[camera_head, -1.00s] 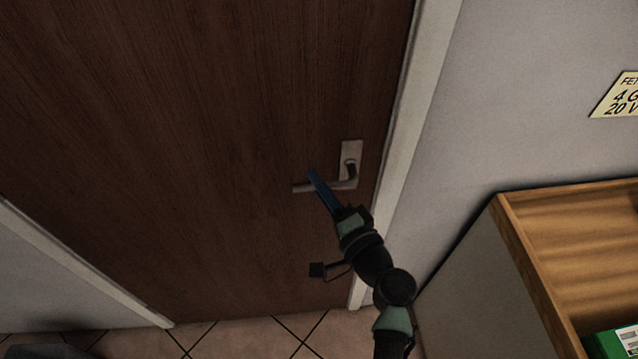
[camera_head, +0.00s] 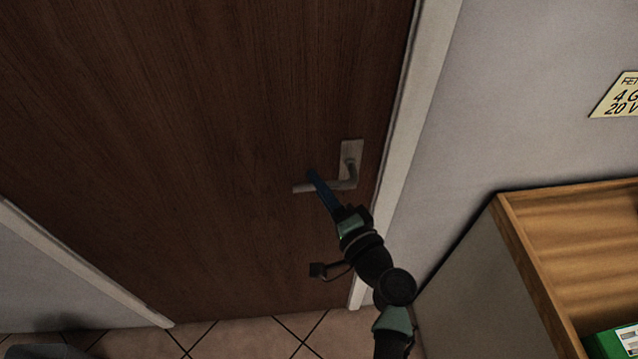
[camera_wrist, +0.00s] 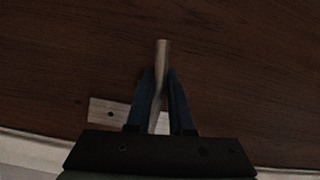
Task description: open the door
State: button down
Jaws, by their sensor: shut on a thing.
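The brown wooden door (camera_head: 200,130) stands in its white frame and looks closed. Its metal lever handle (camera_head: 343,185) sits near the right edge, on a pale plate (camera_head: 350,152). The lever points left and looks about level. My gripper (camera_head: 316,180) reaches up from below, its blue fingers at the lever. In the wrist view the fingers of my gripper (camera_wrist: 160,85) stand on either side of the lever (camera_wrist: 162,60), shut on it. The plate (camera_wrist: 105,111) shows to the left there. The far finger is partly hidden in the head view.
The white door frame (camera_head: 415,110) runs close to the right of the handle. A wooden-topped cabinet (camera_head: 560,230) with a green box (camera_head: 615,343) stands at the right. A yellow sign (camera_head: 618,95) is on the wall. Tiled floor (camera_head: 250,337) shows below.

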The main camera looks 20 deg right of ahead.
jog(key=shift+s+d+f+n+g+h+b, duration=0.1)
jog(key=shift+d+f+n+g+h+b, duration=0.25)
jog(key=shift+f+n+b, duration=0.5)
jog(key=shift+d+f+n+g+h+b, duration=0.1)
jog(key=shift+f+n+g+b, duration=0.4)
jog(key=shift+n, duration=0.65)
jog(key=shift+s+d+f+n+g+h+b, duration=0.1)
jog(key=shift+d+f+n+g+h+b, duration=0.2)
jog(key=shift+f+n+b, duration=0.55)
jog(key=shift+r+n, duration=0.15)
jog(key=shift+n, duration=0.1)
jog(key=shift+a, duration=0.1)
